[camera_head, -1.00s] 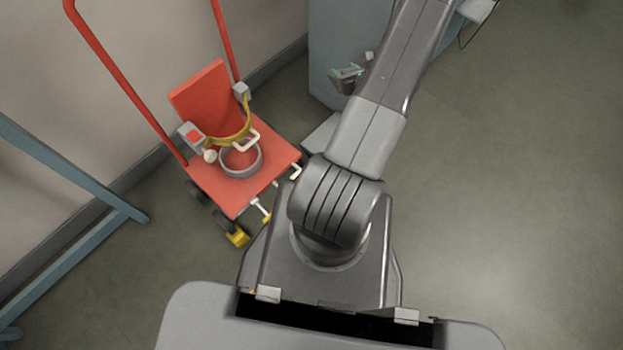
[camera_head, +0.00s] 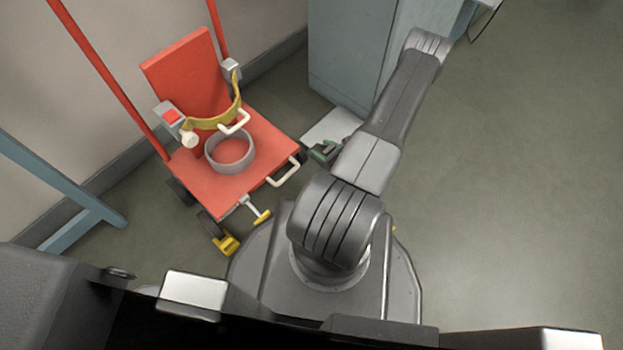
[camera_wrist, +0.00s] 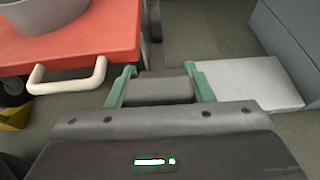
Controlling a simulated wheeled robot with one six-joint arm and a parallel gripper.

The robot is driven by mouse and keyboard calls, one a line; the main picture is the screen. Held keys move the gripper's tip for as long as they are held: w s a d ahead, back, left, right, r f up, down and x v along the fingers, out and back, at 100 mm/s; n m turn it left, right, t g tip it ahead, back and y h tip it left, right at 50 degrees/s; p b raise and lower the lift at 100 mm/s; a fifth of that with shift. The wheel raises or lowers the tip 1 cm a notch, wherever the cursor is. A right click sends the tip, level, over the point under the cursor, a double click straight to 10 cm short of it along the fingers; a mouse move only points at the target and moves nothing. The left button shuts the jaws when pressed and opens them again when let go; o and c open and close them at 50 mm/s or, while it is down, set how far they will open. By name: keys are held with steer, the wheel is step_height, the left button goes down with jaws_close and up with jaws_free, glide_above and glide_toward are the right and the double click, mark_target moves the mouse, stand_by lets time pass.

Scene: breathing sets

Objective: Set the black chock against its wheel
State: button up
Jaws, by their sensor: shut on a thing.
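My gripper (camera_wrist: 158,76) has green fingers shut on the black chock (camera_wrist: 160,90), a dark grey block in the wrist view. In the head view my gripper (camera_head: 324,151) is low, just right of the red cart (camera_head: 205,187); the chock cannot be made out there. The cart's white handle (camera_wrist: 66,76) is left of the gripper, apart from it. A front wheel (camera_head: 209,226) shows at the cart's left, with a yellow chock (camera_head: 227,245) beside it. A dark wheel-like part (camera_wrist: 153,24) shows beyond the gripper. The cart's right-front wheel is hidden in the head view.
A pale flat slab (camera_head: 333,126) lies on the floor by the blue-grey cabinet (camera_head: 350,60), right of the gripper. A yellow-tipped pedal (camera_head: 262,217) sticks out from the cart's front. A blue frame (camera_head: 60,185) stands left. Floor at right is clear.

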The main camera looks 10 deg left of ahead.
steer(key=shift+s+a+f+b, duration=0.1)
steer(key=shift+s+f+b, duration=0.1)
steer(key=shift+f, duration=0.35)
steer(key=shift+s+a+f+b, duration=0.1)
steer(key=shift+s+f, duration=0.05)
steer(key=shift+f, duration=0.35)
step_height(320, 180, down, 13)
steer(key=b, duration=0.4)
steer(key=shift+f+b, duration=0.15)
steer(key=shift+b, duration=0.25)
steer(key=w+a+b, duration=0.1)
steer(key=w+a, duration=0.1)
steer(key=a, duration=0.1)
steer(key=shift+w+a+f+b, duration=0.1)
steer(key=shift+w+a+b, duration=0.05)
steer(key=shift+a+b, duration=0.15)
steer(key=shift+d+f+b, duration=0.15)
steer(key=shift+f+b, duration=0.2)
steer(key=shift+f, duration=0.15)
steer(key=o, duration=1.3)
steer(key=shift+f, duration=0.15)
